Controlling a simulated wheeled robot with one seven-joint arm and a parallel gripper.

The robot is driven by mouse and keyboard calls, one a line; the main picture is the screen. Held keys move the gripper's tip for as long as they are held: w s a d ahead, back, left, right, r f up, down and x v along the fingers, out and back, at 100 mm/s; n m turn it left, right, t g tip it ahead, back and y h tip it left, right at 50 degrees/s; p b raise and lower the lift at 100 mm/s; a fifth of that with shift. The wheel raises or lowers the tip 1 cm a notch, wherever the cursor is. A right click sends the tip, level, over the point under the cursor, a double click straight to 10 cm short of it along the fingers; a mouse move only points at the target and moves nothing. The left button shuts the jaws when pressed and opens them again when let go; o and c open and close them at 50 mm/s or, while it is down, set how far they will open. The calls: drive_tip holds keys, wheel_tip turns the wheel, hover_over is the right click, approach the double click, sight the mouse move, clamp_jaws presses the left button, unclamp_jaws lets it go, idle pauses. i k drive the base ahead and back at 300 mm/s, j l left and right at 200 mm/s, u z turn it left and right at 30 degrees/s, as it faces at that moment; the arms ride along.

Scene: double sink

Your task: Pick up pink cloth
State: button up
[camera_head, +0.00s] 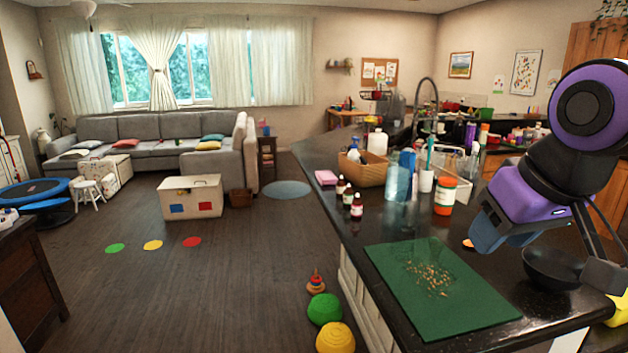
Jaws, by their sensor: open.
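A small pink block-shaped item (326,177), which looks like a folded cloth or a sponge, lies on the dark counter at its left edge, behind the small bottles. It is the only pink thing of that kind that I can make out on the counter. My gripper (545,255) is at the right of the view, above the counter's near right part. Its fingers are spread apart and it is open, with nothing seen between them. It is far to the right of the pink item and nearer to the camera.
A green cutting board (470,318) with crumbs lies at the counter's near end. A black bowl (553,268) is by my gripper. Small dark bottles (348,196), a wooden basket (368,172), a blue bottle (397,183) and an orange jar (445,197) stand near the pink item.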

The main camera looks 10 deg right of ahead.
sight(324, 178)
drive_tip(key=i+j, duration=0.1)
drive_tip(key=j, duration=0.35)
drive_tip(key=i+j, duration=0.1)
drive_tip(key=j, duration=0.8)
drive_tip(key=i+j, duration=0.15)
drive_tip(key=j, duration=0.3)
drive_tip(key=i+j, duration=0.3)
drive_tip(key=i, duration=0.25)
drive_tip(key=i+j+z, duration=0.1)
drive_tip(key=i+j, duration=0.25)
drive_tip(key=i, duration=0.15)
drive_tip(key=i+l, duration=0.25)
drive_tip(key=i, duration=0.15)
drive_tip(key=i+l, duration=0.25)
drive_tip(key=i, duration=0.15)
drive_tip(key=i+l, duration=0.25)
drive_tip(key=i, duration=0.15)
